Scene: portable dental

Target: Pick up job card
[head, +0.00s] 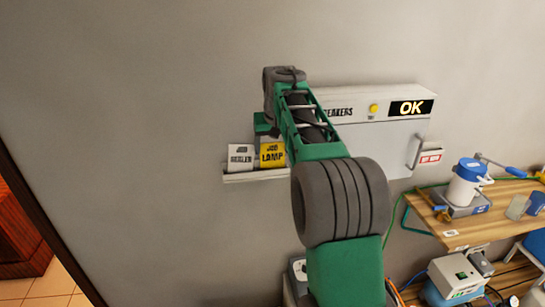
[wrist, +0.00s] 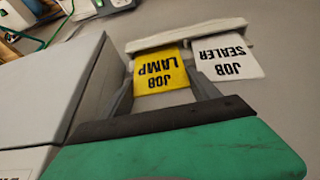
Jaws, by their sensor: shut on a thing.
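The yellow job card marked "JOB LAMP" (head: 272,155) stands at the wall ledge, right of a white card marked "JOB SEALER" (head: 240,157). In the wrist view the yellow card (wrist: 160,74) appears upside down between the two grey fingers of my gripper (wrist: 162,82), which is shut on it. The white card (wrist: 228,62) is beside the right finger there, apart from it. In the head view my arm hides most of the gripper.
The pale ledge (head: 258,177) sits on the wall below the cards. A grey breaker box (head: 385,140) with a lit "OK" sign is close to the right. A wooden bench (head: 440,231) with equipment stands farther right. The wall at left is clear.

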